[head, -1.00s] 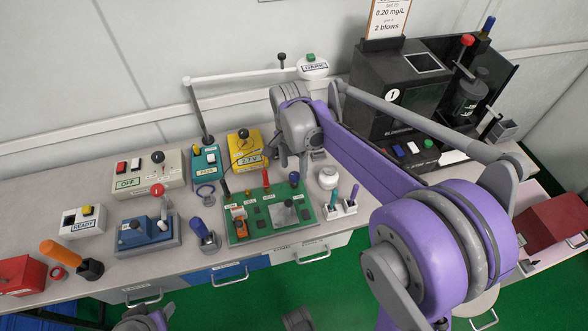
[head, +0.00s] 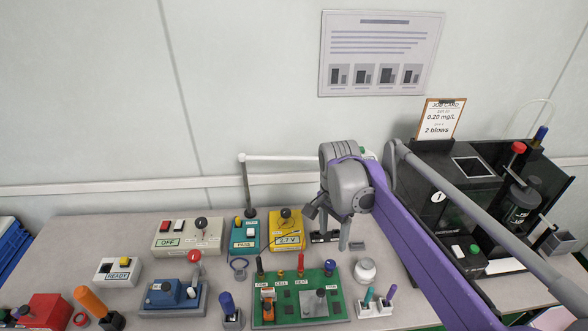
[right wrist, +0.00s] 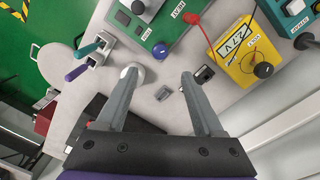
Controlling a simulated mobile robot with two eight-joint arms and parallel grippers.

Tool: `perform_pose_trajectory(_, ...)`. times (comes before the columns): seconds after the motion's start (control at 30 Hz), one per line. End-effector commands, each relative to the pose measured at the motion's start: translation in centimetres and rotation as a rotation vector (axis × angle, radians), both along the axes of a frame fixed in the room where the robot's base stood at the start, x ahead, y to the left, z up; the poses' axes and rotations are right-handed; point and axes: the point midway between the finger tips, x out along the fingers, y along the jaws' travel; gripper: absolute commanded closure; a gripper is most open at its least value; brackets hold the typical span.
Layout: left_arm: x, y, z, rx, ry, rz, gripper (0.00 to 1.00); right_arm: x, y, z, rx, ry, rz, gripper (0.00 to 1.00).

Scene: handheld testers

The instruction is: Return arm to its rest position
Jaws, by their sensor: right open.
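My right arm comes in from the lower right of the head view, with a long purple link. Its gripper (head: 333,240) points down above the back of the bench, right of the yellow meter (head: 287,230). In the right wrist view, the gripper (right wrist: 158,76) has its two grey fingers wide apart, with nothing held between them. A small grey block (right wrist: 163,93) and a small black item (right wrist: 204,75) show on the bench near the fingertips. My left gripper is not in view.
The green circuit board (head: 300,310) lies in front of the gripper, and a white round knob (head: 365,270) stands to its right. A black machine (head: 455,200) stands farther right, behind the arm link.

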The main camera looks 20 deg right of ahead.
Motion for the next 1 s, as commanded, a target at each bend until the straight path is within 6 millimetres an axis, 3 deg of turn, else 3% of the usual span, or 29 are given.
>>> perform_pose_trajectory(0.17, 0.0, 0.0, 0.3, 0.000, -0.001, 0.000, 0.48, -0.6, 0.3, 0.3, 0.000, -0.015, 0.037, 0.31)
perform_pose_trajectory(0.27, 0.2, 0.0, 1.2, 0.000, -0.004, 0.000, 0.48, -2.3, 1.2, 1.0, -0.002, -0.058, 0.145, 0.31)
perform_pose_trajectory(0.47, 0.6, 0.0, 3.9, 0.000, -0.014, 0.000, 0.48, -8.0, 3.8, 1.9, -0.042, -0.209, 0.541, 0.31)
perform_pose_trajectory(0.7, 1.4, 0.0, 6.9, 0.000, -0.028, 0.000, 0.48, -14.2, 6.1, 0.5, -0.157, -0.372, 0.993, 0.31)
perform_pose_trajectory(0.83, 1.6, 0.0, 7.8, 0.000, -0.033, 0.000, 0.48, -16.0, 6.7, -0.5, -0.213, -0.420, 1.142, 0.31)
perform_pose_trajectory(1.0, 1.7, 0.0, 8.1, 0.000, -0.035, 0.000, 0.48, -16.9, 6.9, -1.1, -0.245, -0.442, 1.217, 0.31)
